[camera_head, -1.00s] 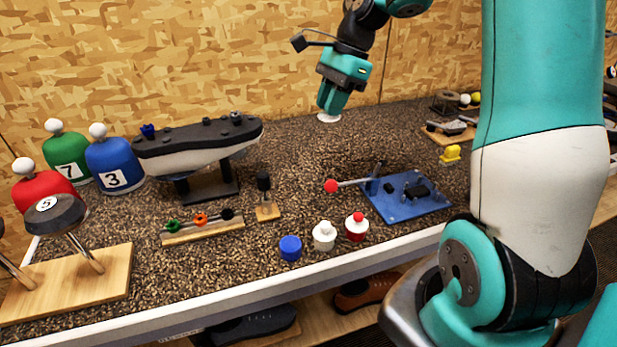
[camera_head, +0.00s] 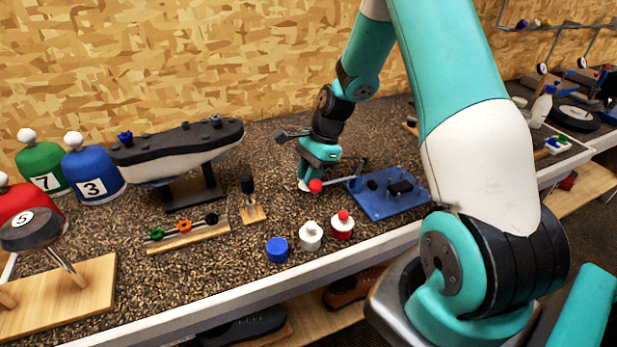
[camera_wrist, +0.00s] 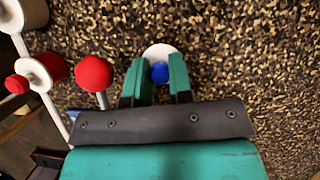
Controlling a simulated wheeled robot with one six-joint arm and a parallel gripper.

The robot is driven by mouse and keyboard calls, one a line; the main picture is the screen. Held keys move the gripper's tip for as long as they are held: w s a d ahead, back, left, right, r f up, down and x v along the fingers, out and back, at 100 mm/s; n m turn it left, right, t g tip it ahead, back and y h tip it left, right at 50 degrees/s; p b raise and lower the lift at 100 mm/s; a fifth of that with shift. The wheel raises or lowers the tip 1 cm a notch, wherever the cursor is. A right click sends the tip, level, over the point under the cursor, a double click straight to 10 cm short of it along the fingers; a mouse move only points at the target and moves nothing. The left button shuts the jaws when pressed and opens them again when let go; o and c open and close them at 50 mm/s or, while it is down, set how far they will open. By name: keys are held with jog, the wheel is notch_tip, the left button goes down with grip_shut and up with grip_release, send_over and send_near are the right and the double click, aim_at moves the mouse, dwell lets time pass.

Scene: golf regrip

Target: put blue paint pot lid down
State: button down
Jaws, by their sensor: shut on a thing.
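My gripper (camera_head: 314,170) is shut on the blue paint pot lid, a white disc (camera_head: 303,186) low over the speckled bench top. In the wrist view the lid's blue knob (camera_wrist: 160,73) sits between my two fingertips (camera_wrist: 157,82), with the white disc (camera_wrist: 158,50) showing beyond it. I cannot tell whether the disc touches the bench. The blue paint pot (camera_head: 277,250) stands without a lid near the bench's front edge, in front of and left of my gripper.
A white pot (camera_head: 311,236) and a red pot (camera_head: 342,226), both lidded, stand right of the blue pot. A lever with a red ball (camera_head: 316,186) on a blue plate (camera_head: 385,203) is close beside my gripper. Bare bench lies left of my gripper.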

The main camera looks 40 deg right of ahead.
jog(key=shift+f, duration=0.75)
jog(key=c, duration=1)
grip_release()
jog(key=shift+f, duration=0.1)
jog(key=a+b+v, duration=0.1)
jog(key=b+v, duration=0.1)
jog(key=v, duration=1)
jog(key=s+a+r+n, duration=0.4)
jog(key=a+n, duration=0.3)
jog(key=a, duration=0.3)
jog(key=s+a+r+n, duration=0.4)
jog(key=a+n, duration=0.3)
jog(key=a, duration=0.2)
jog(key=s+a+n, duration=0.2)
jog(key=s+n, duration=0.2)
jog(key=s+a+r+n, duration=0.1)
jog(key=s+a+n, duration=0.2)
jog(key=s+n, duration=0.1)
jog(key=s+a+r+n, duration=0.1)
jog(key=s+a+n, duration=0.1)
jog(key=s+n, duration=0.2)
jog(key=shift+s+a, duration=0.35)
jog(key=shift+s, duration=0.4)
